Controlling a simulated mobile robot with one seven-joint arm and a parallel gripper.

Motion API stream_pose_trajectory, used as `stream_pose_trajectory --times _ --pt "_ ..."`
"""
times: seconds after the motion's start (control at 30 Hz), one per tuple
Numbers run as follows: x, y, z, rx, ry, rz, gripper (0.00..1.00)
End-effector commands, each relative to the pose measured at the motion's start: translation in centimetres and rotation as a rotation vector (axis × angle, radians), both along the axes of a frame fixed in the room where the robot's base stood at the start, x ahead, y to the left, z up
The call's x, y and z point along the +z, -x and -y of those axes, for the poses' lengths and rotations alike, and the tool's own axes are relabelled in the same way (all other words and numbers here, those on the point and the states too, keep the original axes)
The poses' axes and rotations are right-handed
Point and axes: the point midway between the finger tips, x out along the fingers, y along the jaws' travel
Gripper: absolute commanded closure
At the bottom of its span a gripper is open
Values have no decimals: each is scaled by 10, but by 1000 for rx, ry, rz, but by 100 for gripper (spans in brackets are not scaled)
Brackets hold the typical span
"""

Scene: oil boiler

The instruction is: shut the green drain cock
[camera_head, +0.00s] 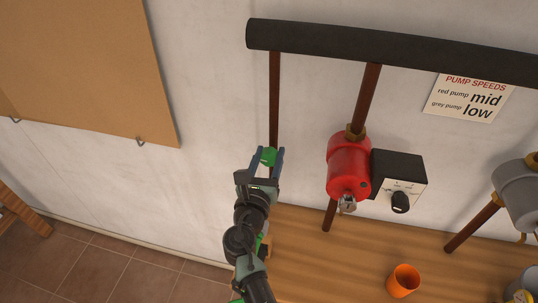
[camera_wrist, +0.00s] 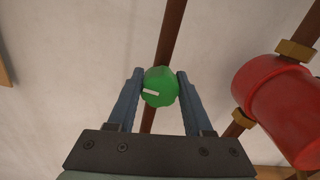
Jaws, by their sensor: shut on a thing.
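The green drain cock (camera_head: 269,156) sits on a thin brown vertical pipe (camera_head: 274,95) against the wall. My gripper (camera_head: 267,158) reaches up to it from below, with one blue finger on each side of the green knob. In the wrist view the green knob (camera_wrist: 160,87) is round, with a white mark on its left part that lies nearly level, tilted slightly. The pipe (camera_wrist: 169,45) runs behind it at a slant. My gripper (camera_wrist: 160,90) is shut on the knob there. The valve body behind the knob is hidden.
A red pump (camera_head: 348,168) with a black control box (camera_head: 397,178) is close on the right; it also shows in the wrist view (camera_wrist: 285,105). A thick black pipe (camera_head: 390,48) runs above. An orange cup (camera_head: 403,280) stands on the wooden surface (camera_head: 330,265) below.

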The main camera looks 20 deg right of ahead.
Motion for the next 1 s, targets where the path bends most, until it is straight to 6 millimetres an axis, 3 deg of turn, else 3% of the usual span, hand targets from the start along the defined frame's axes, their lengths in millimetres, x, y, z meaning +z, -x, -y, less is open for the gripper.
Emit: stream_pose_trajectory --times 0.47,1.0 --pt "-1 0 0 1 -79 54 100" --pt "-2 1 1 1 -470 320 100"
